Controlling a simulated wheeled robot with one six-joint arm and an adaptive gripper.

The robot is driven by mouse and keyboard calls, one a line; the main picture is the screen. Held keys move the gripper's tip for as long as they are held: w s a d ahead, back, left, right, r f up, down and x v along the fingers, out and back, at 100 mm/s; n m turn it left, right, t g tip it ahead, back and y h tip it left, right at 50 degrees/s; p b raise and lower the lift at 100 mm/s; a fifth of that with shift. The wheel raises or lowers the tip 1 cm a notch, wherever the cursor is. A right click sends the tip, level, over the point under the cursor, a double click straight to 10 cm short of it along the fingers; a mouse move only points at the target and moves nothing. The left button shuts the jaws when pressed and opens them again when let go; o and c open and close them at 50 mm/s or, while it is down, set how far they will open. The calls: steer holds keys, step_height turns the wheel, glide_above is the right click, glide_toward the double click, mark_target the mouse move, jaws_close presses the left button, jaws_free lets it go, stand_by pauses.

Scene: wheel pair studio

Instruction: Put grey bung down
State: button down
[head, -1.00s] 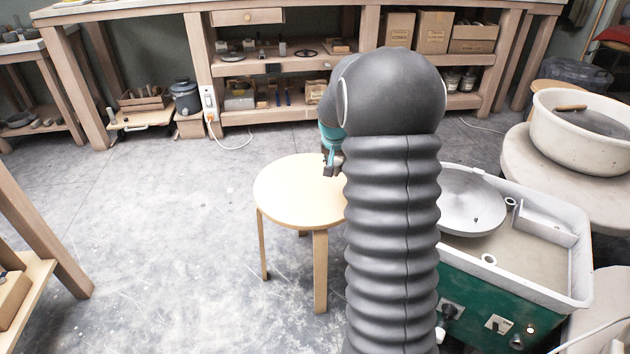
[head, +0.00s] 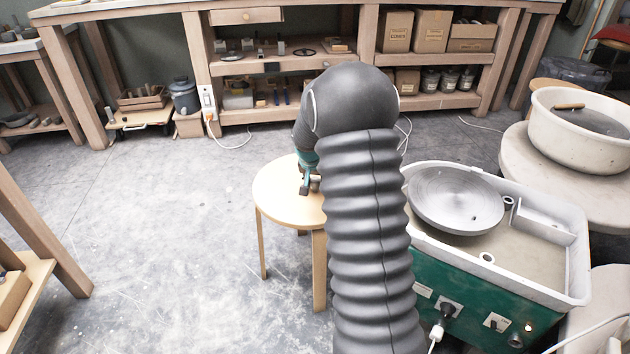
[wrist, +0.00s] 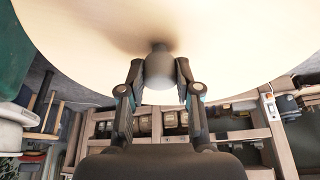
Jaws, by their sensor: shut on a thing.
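The grey bung (wrist: 159,70) is between the fingertips of my gripper (wrist: 159,80) in the wrist view, and the gripper is shut on it. Its far end is close to the pale round stool top (wrist: 90,30), with a soft shadow beside it. I cannot tell whether it touches the wood. In the head view the gripper (head: 309,185) is low over the stool (head: 275,200), and my arm hides part of the stool's right side.
A green wheel machine (head: 465,290) with a round metal wheel head (head: 455,198) stands right of the stool. A white basin (head: 580,140) stands farther right. Shelves (head: 340,65) line the back. The stool top's left part is clear, as is the floor at left.

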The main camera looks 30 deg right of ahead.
steer(key=shift+f, duration=0.15)
steer(key=c, duration=0.8)
jaws_free()
steer(key=s+a+r+n, duration=0.1)
steer(key=s+a+r, duration=0.35)
steer(key=r, duration=0.45)
steer(key=s+a+r+n, duration=0.1)
steer(key=s+a+r, duration=0.2)
steer(key=s+r, duration=0.45)
steer(key=s+a+r+n+y, duration=0.1)
steer(key=s+a, duration=0.3)
steer(key=s, duration=0.4)
steer(key=s+a+r+n+t+y, duration=0.1)
steer(key=s+a+n, duration=0.1)
steer(key=s, duration=0.7)
steer(key=s+a+r+n+t, duration=0.1)
steer(key=s+a+n, duration=0.1)
steer(key=s+a, duration=0.3)
steer(key=s, duration=0.3)
steer(key=shift+s+a+r+y, duration=0.3)
steer(key=shift+s+a+y, duration=0.05)
steer(key=shift+y, duration=0.05)
